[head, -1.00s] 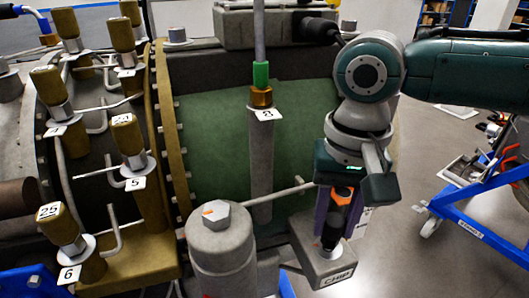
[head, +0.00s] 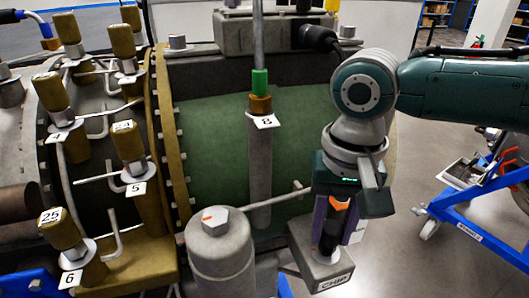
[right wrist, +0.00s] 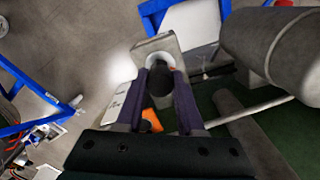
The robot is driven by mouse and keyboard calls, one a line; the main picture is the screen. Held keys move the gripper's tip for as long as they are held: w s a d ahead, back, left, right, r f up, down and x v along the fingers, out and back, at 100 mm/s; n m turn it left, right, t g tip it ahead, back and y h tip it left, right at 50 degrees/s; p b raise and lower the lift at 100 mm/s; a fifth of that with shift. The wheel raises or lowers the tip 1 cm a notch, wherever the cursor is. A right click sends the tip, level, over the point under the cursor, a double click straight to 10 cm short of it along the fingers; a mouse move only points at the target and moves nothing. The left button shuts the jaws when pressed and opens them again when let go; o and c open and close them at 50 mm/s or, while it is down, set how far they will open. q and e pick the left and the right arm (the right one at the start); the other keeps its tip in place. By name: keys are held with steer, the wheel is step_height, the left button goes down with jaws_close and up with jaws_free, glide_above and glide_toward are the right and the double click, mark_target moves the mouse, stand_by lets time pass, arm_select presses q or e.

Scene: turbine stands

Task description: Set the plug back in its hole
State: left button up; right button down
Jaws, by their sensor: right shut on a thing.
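My right gripper (head: 334,222) points down and is shut on a dark plug (head: 329,238) with an orange mark near its top. The plug is upright over a grey block (head: 318,272) labelled CHIP. In the right wrist view the plug (right wrist: 160,88) sits between the two purple fingers. A pale ring (right wrist: 158,62) on the block shows behind it. The plug's lower end is at or close to the block's top; I cannot tell how deep it sits, since the plug hides the hole. My left gripper is not in view.
A grey cylinder with a hex top (head: 217,244) stands left of the block, with a thin rod (head: 270,200) running toward the gripper. The green turbine casing (head: 215,140) is behind. A blue stand (head: 480,220) is at right, with open floor between.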

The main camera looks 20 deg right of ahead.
steer(key=shift+s+d+f, duration=0.15)
steer(key=shift+d+f, duration=0.1)
steer(key=shift+f, duration=0.35)
steer(key=c, duration=1)
jaws_free()
steer(key=o, duration=0.3)
steer(key=shift+a, duration=0.25)
steer(key=shift+o, duration=1.3)
steer(key=shift+r, duration=0.2)
steer(key=shift+o, duration=0.3)
steer(key=shift+o, duration=0.5)
steer(key=shift+r, duration=0.15)
